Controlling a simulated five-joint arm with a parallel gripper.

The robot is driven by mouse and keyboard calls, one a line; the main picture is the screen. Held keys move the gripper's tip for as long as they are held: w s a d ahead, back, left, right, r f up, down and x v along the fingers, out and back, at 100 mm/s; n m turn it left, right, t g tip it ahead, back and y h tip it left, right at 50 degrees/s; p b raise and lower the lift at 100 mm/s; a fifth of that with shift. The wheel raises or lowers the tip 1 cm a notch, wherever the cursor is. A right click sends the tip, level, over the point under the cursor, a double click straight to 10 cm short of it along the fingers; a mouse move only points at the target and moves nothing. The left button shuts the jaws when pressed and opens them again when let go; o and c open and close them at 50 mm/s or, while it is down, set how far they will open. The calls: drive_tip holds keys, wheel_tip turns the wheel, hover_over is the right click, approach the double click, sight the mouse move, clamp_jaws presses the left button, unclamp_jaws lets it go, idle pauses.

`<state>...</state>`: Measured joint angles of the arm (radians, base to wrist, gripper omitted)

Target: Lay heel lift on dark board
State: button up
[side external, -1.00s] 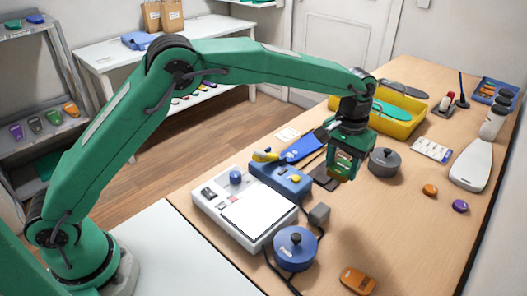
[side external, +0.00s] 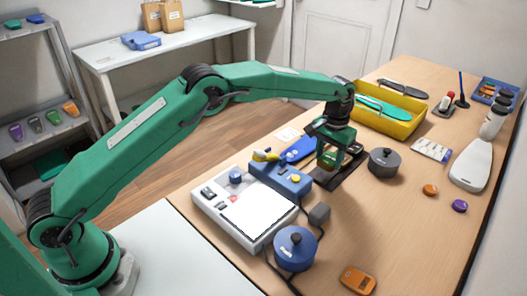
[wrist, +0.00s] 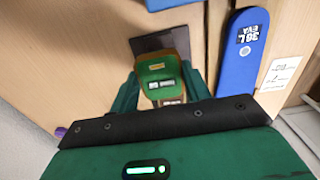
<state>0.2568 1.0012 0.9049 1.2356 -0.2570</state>
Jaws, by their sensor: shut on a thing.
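The heel lift is low over the board. I cannot tell whether it touches it, since the fingers hide much of it in the side view.
A blue insole (side external: 301,149) and a blue control box (side external: 281,178) lie left of the board. A grey lidded pot (side external: 384,162) stands close on its right. A yellow tray (side external: 398,126) is behind.

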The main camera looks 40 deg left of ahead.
sight(325, 176)
drive_tip(key=shift+w+a+f, duration=0.1)
drive_tip(key=shift+w+a, duration=0.05)
drive_tip(key=shift+a, duration=0.05)
drive_tip(key=shift+f, duration=2.05)
drive_tip(key=shift+f, duration=0.15)
drive_tip(key=o, duration=0.9)
drive_tip(key=shift+o, duration=0.2)
wheel_tip(325, 176, up, 12)
drive_tip(key=shift+f, duration=0.1)
drive_tip(key=shift+r, duration=0.3)
